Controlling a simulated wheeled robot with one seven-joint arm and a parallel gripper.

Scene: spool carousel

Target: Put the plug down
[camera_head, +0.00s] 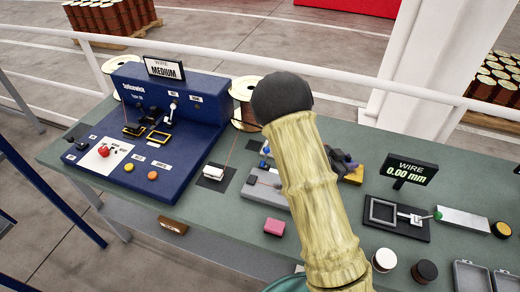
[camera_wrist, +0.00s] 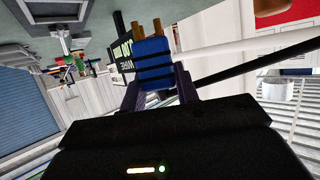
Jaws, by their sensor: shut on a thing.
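In the wrist view a blue plug (camera_wrist: 152,52) with two brass-coloured prongs sits between the dark fingers of my gripper (camera_wrist: 157,84). The jaws are shut on it, and the prongs point away from my palm. The wrist view looks tilted, with the bench and the wire sign turned over behind the plug. In the head view my own arm stands across the middle of the bench and hides much of what is behind it. I cannot make out the plug clearly there.
A blue machine (camera_head: 165,125) marked MEDIUM stands at the left of the green bench (camera_head: 210,222). A pink block (camera_head: 274,226) lies near the front edge. A wire gauge sign (camera_head: 408,170), dark frame (camera_head: 392,216) and spools are at right. Some bench between them is bare.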

